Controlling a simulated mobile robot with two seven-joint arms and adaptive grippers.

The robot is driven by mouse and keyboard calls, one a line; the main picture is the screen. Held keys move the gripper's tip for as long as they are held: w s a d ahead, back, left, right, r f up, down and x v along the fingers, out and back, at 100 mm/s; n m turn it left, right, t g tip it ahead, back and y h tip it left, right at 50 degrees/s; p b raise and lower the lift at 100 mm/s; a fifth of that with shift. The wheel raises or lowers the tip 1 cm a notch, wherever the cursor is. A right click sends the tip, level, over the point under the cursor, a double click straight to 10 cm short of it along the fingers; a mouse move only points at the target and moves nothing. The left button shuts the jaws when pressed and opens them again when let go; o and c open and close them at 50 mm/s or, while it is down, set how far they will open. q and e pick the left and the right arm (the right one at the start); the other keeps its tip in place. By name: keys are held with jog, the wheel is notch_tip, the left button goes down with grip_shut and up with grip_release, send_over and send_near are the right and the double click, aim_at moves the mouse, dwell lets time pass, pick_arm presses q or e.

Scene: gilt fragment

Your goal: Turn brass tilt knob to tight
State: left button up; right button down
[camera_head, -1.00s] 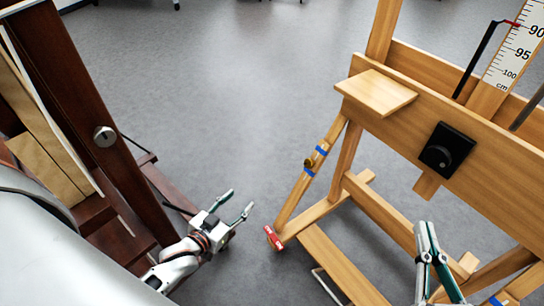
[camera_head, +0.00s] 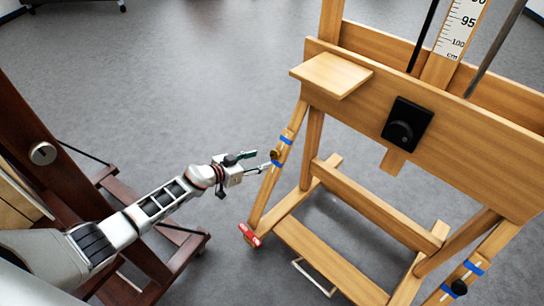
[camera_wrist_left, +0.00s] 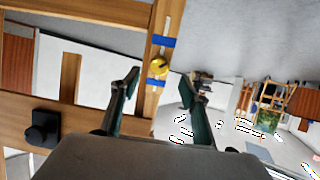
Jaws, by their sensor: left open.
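The brass knob (camera_head: 275,154) sits on the slanted left strut (camera_head: 268,187) of the light wooden easel, between two blue bands (camera_head: 286,139). My left gripper (camera_head: 263,160) is open, with its fingertips close to the knob in the head view. In the left wrist view the knob (camera_wrist_left: 158,66) appears in the gap between the open fingers (camera_wrist_left: 158,86), a little above the line of the tips. Nothing is held. I cannot tell whether a finger touches the knob. My right gripper is out of view.
A black knob on a square plate (camera_head: 407,124) is on the easel's crossboard, and another black knob (camera_head: 459,287) is on the right strut. A small wooden shelf (camera_head: 330,74) juts out above. A dark wooden frame (camera_head: 60,160) stands left. Grey floor lies between.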

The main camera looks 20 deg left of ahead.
aim_at(273, 156)
pick_arm(q)
jog(key=b+x, duration=0.1)
jog(key=x, duration=0.2)
jog(key=f+b+x, duration=0.1)
jog(key=b+x, duration=0.1)
jog(key=x, duration=0.1)
jog(key=shift+w+d+f+b, duration=0.1)
jog(key=shift+d+f+b, duration=0.1)
jog(key=shift+b, duration=0.1)
jog(key=shift+w+d, duration=0.1)
jog(key=shift+w, duration=0.15)
jog(key=shift+w+d+r, duration=0.15)
jog(key=shift+w+r, duration=0.2)
jog(key=c, duration=1.1)
